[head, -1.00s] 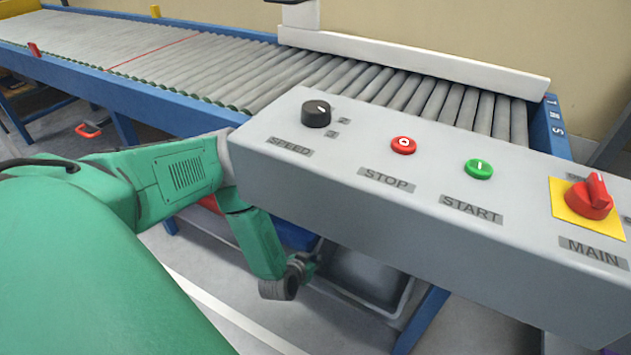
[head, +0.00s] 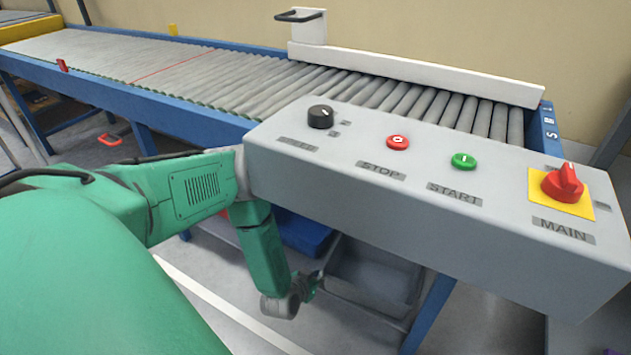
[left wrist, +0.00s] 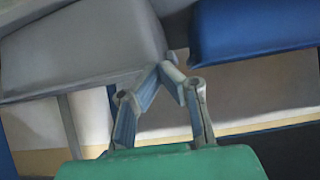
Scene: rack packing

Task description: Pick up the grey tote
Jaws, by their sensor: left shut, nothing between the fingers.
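The grey tote (head: 385,270) is low under the conveyor, behind the control box, which hides its upper part. My left gripper (head: 316,284) hangs down at the tote's left side in the head view, close to it; I cannot tell whether they touch. In the left wrist view the left gripper (left wrist: 172,74) has its fingertips together with nothing between them. A grey box surface (left wrist: 85,45), seemingly the tote, fills the upper left there, near the fingertips. My right gripper is not in view.
A blue tote (head: 303,232) is left of the grey one; it also seems to show in the left wrist view (left wrist: 255,28). The control box (head: 400,225) juts out close to my left arm. A roller conveyor (head: 210,75) and its blue leg (head: 430,312) stand around the totes.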

